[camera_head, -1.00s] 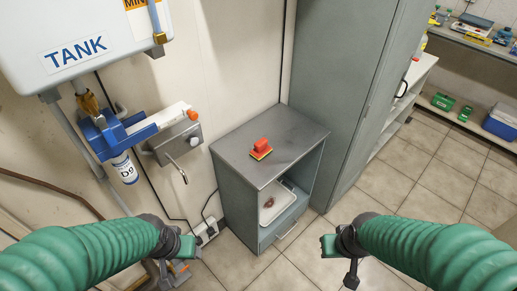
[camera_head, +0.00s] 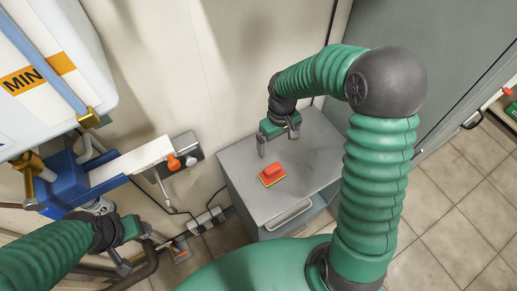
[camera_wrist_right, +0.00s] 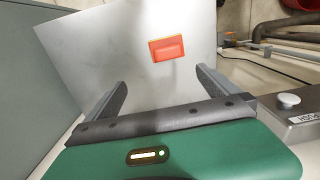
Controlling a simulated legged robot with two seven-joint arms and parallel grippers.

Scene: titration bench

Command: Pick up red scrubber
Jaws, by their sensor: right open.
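The red scrubber (camera_head: 273,169), a red block on a thin yellowish base, lies on the grey top of a low cabinet (camera_head: 245,190). My right gripper (camera_head: 279,143) is open and empty above the cabinet top, toward the wall side of the scrubber. In the right wrist view the scrubber (camera_wrist_right: 167,48) lies ahead of and apart from the two spread fingers (camera_wrist_right: 161,78), a little right of the middle. My left gripper (camera_head: 137,254) is at the lower left, its fingers apart and empty, away from the cabinet.
A tall grey cabinet (camera_head: 440,60) stands right of the low one. A white tank (camera_head: 50,80) and a blue valve assembly (camera_head: 75,185) are on the left wall. A wall box (camera_head: 187,150) with an orange-tipped part is nearby. The rest of the cabinet top is clear.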

